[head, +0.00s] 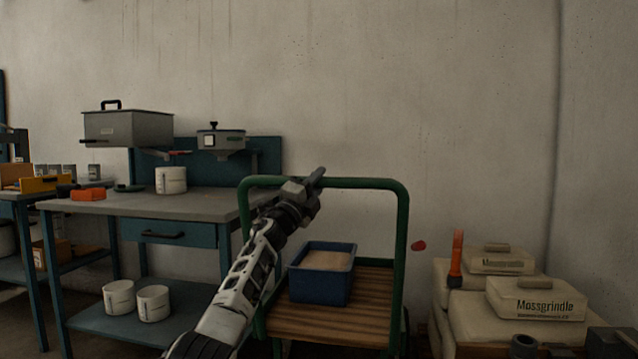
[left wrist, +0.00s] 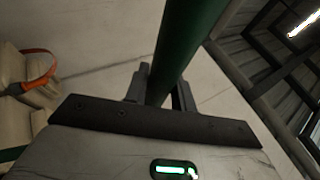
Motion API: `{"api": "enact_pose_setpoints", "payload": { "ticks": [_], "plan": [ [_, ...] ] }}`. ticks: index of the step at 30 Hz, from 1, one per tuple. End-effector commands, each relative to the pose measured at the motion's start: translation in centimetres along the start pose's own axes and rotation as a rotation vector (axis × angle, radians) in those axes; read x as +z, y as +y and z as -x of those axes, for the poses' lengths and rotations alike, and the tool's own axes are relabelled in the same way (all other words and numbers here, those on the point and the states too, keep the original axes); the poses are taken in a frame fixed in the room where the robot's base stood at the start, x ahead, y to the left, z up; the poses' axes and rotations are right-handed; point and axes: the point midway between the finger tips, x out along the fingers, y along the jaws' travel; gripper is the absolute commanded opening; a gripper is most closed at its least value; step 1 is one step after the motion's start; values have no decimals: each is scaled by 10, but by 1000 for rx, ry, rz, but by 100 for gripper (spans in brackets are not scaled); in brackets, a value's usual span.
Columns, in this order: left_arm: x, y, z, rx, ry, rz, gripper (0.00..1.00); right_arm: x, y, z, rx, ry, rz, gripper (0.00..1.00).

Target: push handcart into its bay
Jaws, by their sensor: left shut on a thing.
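The handcart has a green tube handle (head: 365,183) and a slatted wooden deck (head: 340,312). It stands in front of me, right of the workbench. A blue bin (head: 322,285) with tan, sand-like contents sits on the deck. My left gripper (head: 305,190) is shut on the top bar of the handle, near its left corner. In the left wrist view the green bar (left wrist: 185,50) runs between the jaws (left wrist: 160,90). My right gripper is not in view. The cart's wheels are largely hidden, and I cannot make out bay markings.
A workbench (head: 185,203) with a blue-green frame stands close to the cart's left. Stacked sacks (head: 537,298), with an orange torch-like object (head: 456,255) on them, stand to its right. A plain wall (head: 480,120) is behind. A small red object (head: 418,246) shows right of the handle.

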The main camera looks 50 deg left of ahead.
Motion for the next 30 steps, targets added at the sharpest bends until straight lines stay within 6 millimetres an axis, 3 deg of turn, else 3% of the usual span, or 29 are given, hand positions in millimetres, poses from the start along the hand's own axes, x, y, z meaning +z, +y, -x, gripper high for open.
{"api": "enact_pose_setpoints", "payload": {
  "ticks": [3,4,6,19,30],
  "plan": [
    [4,-2,-1,2,-14,1,0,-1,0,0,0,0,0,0],
    [4,-2,-1,1,-14,1,28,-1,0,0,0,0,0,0],
    [4,-2,-1,1,-14,1,47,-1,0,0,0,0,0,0],
    [2,1,7,4,-7,-1,47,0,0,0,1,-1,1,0],
    [0,1,59,6,-4,-2,47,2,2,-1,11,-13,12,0]
  ]
}}
